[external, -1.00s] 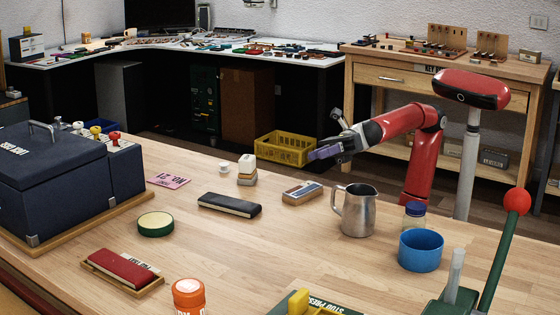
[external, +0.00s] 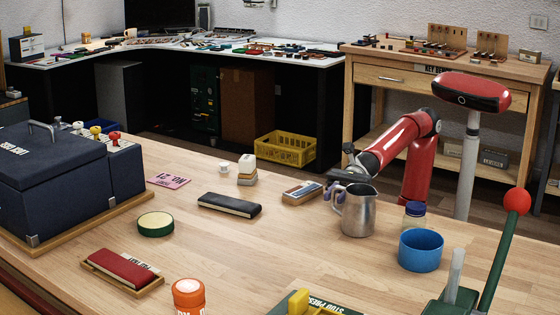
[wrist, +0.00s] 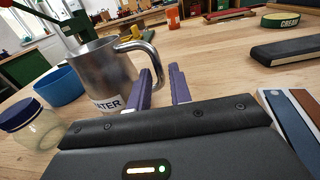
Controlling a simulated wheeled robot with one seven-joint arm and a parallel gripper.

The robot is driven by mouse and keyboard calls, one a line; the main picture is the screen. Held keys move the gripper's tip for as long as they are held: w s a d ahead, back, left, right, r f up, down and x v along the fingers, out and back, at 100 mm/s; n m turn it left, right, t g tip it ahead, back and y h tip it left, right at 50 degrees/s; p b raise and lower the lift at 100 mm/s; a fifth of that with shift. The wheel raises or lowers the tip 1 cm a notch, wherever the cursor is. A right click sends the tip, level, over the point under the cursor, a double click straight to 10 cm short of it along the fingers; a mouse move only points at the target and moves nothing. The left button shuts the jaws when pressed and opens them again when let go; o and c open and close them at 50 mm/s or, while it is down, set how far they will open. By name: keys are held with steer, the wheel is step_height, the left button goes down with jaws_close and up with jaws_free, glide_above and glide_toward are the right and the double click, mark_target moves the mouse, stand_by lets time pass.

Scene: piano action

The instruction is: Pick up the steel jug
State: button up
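The steel jug (external: 359,212) stands upright on the wooden table, with its handle toward the left in the external view. In the wrist view the jug (wrist: 95,70) shows a label with partly hidden lettering, and its handle curves toward my fingers. My gripper (external: 335,192) is low beside the handle. In the wrist view my gripper's two purple fingers (wrist: 162,85) are apart, with the lower handle appearing in or just beyond the gap. Whether they touch the handle I cannot tell.
A blue ring-shaped container (external: 421,250) and a blue-lidded jar (external: 414,215) stand close right of the jug. A small wooden block with coloured strips (external: 302,192) lies left of my gripper. A green lever press with a red knob (external: 517,200) rises at the right. Table in front of the jug is clear.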

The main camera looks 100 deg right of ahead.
mark_target(334, 200)
steer(key=x, duration=0.4)
steer(key=shift+w+a+f, duration=0.15)
steer(key=shift+a+f, duration=0.15)
steer(key=shift+a, duration=0.05)
jaws_close()
steer(key=shift+r, duration=0.1)
